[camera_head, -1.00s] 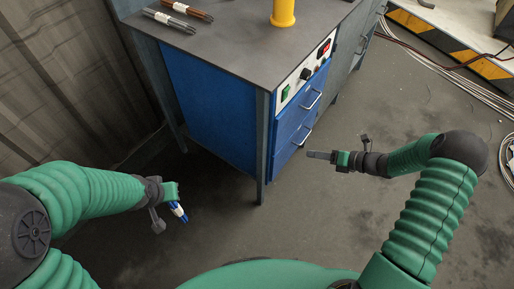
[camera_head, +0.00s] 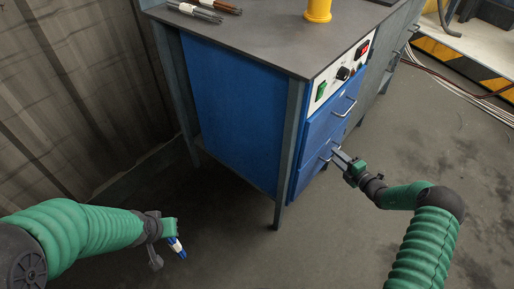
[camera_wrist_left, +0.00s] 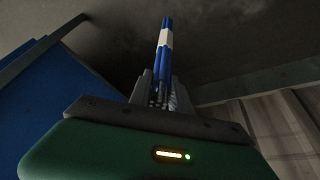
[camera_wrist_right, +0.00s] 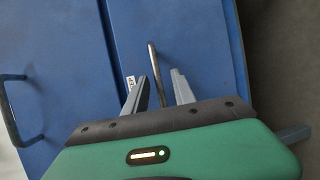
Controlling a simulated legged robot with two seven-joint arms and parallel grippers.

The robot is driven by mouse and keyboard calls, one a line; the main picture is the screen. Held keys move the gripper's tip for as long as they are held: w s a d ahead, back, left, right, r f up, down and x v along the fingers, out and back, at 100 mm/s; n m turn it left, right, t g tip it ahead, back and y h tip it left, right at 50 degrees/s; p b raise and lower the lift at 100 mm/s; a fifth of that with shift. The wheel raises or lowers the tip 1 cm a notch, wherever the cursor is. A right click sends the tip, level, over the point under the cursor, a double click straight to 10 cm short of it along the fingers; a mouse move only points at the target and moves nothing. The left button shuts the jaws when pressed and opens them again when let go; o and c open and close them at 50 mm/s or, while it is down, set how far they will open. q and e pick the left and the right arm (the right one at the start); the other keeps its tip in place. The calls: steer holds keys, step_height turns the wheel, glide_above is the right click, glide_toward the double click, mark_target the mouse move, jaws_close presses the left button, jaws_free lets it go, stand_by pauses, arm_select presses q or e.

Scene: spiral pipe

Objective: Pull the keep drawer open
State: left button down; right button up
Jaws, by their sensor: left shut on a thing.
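The blue cabinet has two stacked drawers, an upper drawer (camera_head: 328,122) and a lower drawer (camera_head: 309,171), each with a metal bar handle. Both look closed. My right gripper (camera_head: 337,155) is at the lower drawer's handle. In the right wrist view, my right gripper (camera_wrist_right: 157,88) is open, with the bar handle (camera_wrist_right: 152,62) between its fingers. A small white label (camera_wrist_right: 130,82), too small to read surely, is beside the left finger. My left gripper (camera_head: 171,236) is shut on a blue-and-white rod bundle (camera_head: 177,247), also seen in the left wrist view (camera_wrist_left: 164,50).
The workbench top (camera_head: 262,42) holds rod bundles (camera_head: 207,11) and a yellow cylinder (camera_head: 318,10). A control panel (camera_head: 342,73) is above the drawers. A bench leg (camera_head: 277,212) stands near the lower drawer. The floor in front is clear.

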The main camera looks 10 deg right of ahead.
steer(key=shift+x, duration=1)
jaws_close()
steer(key=shift+s+f, duration=0.1)
steer(key=shift+f, duration=0.05)
stand_by(0.5)
